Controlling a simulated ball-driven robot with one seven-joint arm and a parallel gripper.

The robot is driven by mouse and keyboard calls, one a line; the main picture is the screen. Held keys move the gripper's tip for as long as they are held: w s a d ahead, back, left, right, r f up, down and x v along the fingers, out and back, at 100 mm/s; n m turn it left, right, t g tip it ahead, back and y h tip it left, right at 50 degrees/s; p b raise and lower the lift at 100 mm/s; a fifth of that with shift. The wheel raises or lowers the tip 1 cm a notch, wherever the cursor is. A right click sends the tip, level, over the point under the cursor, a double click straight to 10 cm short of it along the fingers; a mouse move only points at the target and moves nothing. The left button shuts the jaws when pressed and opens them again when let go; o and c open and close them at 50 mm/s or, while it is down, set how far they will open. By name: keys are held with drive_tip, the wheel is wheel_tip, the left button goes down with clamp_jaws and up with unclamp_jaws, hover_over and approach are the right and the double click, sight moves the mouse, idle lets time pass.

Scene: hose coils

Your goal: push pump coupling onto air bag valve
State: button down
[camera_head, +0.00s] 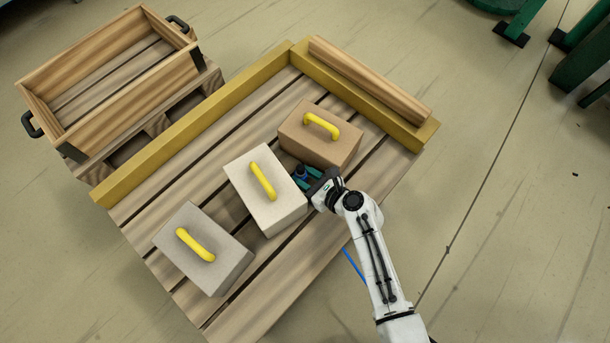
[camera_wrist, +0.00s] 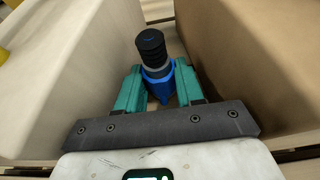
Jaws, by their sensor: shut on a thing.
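My gripper (camera_head: 308,181) is in the gap between the white box and the brown box on the slatted pallet. In the wrist view, its teal fingers (camera_wrist: 158,88) are shut on the blue pump coupling (camera_wrist: 157,76). A black ribbed cylinder (camera_wrist: 151,43) stands beyond the coupling's blue body, in line with it. I cannot tell whether it is part of the coupling or the valve. A blue hose (camera_head: 353,264) shows beside my forearm in the head view. I cannot make out the air bag or its valve for certain.
The white box (camera_head: 270,211) and brown box (camera_head: 305,150), with yellow handles, flank the gripper closely. A grey box (camera_head: 220,268) stands front left on the pallet (camera_head: 297,295). A wooden crate (camera_head: 41,111) is at the back left. Yellow beams (camera_head: 180,133) edge the pallet.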

sight(298, 165)
drive_tip(key=shift+r+p, duration=2.75)
drive_tip(key=shift+p, duration=0.05)
